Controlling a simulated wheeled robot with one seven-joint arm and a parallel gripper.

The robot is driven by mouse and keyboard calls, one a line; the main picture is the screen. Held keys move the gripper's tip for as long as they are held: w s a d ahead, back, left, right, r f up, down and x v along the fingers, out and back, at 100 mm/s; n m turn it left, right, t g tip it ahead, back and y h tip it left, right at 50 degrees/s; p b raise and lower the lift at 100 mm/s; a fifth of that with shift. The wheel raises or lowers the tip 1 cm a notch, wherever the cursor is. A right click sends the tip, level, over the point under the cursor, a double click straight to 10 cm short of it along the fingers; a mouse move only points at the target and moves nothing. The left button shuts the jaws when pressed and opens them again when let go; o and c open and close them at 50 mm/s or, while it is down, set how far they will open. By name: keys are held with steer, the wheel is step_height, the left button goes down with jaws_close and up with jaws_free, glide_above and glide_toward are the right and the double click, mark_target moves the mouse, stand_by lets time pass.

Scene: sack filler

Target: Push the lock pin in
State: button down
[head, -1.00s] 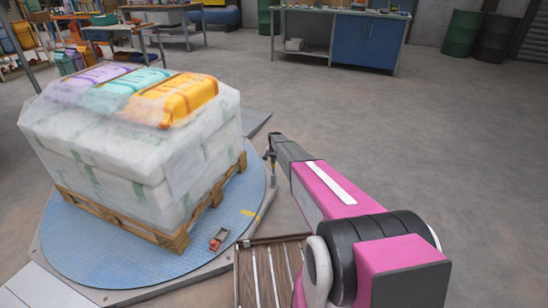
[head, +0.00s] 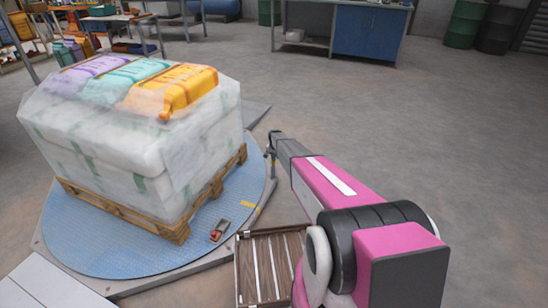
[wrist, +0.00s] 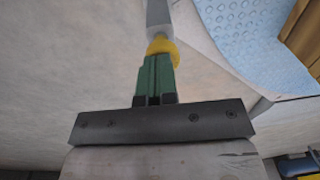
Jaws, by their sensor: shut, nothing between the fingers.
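In the wrist view a yellow knob (wrist: 162,46) sits at the lower end of a pale grey shaft, which I take to be the lock pin (wrist: 158,14). My gripper (wrist: 155,60), with green fingers and dark pads, is shut and empty. Its tips are right at the yellow knob and seem to touch it, but the exact contact is hard to tell. In the head view my gripper (head: 270,148) is small, at the right edge of the blue turntable (head: 90,245); the pin cannot be made out there.
A wrapped pallet of sacks (head: 130,130) stands on the turntable, close left of my gripper. A small red and dark part (head: 219,231) lies near the turntable's front rim. A slatted wooden piece (head: 268,268) lies in front. The floor to the right is clear.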

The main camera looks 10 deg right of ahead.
steer(key=shift+f, duration=0.25)
step_height(320, 180, up, 14)
steer(key=shift+s+d+r, duration=0.2)
steer(key=shift+s+r, duration=0.05)
steer(key=shift+s, duration=0.05)
stand_by(0.3)
steer(key=s+r+n, duration=0.2)
steer(key=s+r, duration=0.4)
steer(key=s, duration=1.1)
steer(key=s+r+n, duration=0.2)
steer(key=s+r, duration=0.4)
steer(key=s, duration=1.1)
steer(key=s+a+r+n, duration=0.1)
steer(key=s+r, duration=0.6)
steer(key=s, duration=1)
steer(key=shift+n+g, duration=0.3)
steer(key=shift+n, duration=0.2)
